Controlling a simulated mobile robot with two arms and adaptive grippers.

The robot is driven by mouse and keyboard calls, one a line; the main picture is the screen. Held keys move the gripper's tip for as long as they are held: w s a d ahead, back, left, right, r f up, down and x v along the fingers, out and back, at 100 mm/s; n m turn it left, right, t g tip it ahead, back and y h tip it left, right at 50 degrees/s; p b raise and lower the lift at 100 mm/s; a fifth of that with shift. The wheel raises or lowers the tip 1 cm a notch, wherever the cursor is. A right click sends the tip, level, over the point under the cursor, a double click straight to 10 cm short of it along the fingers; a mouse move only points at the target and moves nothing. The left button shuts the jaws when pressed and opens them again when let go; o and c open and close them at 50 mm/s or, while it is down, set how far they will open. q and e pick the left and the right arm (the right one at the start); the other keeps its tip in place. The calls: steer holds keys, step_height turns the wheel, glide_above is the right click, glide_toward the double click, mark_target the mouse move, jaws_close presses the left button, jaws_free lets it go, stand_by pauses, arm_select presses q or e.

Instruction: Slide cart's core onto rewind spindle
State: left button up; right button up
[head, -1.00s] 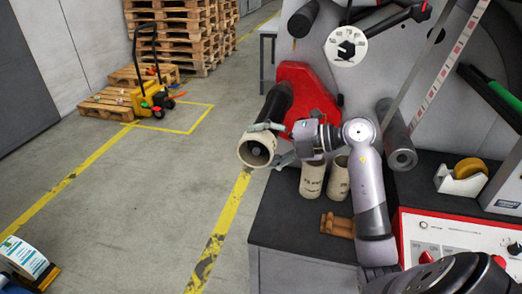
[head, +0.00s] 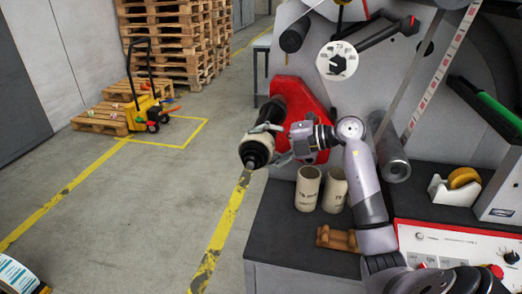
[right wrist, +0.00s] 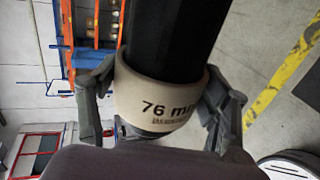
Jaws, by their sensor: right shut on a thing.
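The cream cardboard core (head: 246,150), marked "76 mm" in the right wrist view (right wrist: 160,103), is around the black rewind spindle (head: 270,112). The spindle's dark end shows through the core's near opening. In the right wrist view the spindle (right wrist: 178,38) runs out of the core's far side. My right gripper (head: 266,142) is shut on the core from its right side, with one finger on each side of it in the right wrist view (right wrist: 160,98). My left gripper is not in view.
Two cream cores (head: 308,188) stand upright on the dark bench top (head: 285,232), near a brown cradle (head: 337,238). A red plate (head: 300,105) is behind the spindle. A grey roller (head: 392,160) and tape dispenser (head: 455,188) are at right.

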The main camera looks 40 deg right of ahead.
mark_target(282, 116)
steer(key=shift+w+d+b, duration=0.15)
steer(key=shift+w+d, duration=1.3)
steer(key=shift+d, duration=0.3)
steer(key=shift+w+d+b, duration=0.15)
steer(key=shift+w+d, duration=1.35)
steer(key=shift+d, duration=0.2)
steer(key=shift+w+d+b, duration=0.15)
steer(key=shift+w+d, duration=1.3)
steer(key=shift+d, duration=0.3)
steer(key=shift+w+d+b, duration=0.35)
steer(key=shift+w+d, duration=0.65)
steer(key=shift+d, duration=0.1)
steer(key=o, duration=1.2)
steer(key=shift+d, duration=0.1)
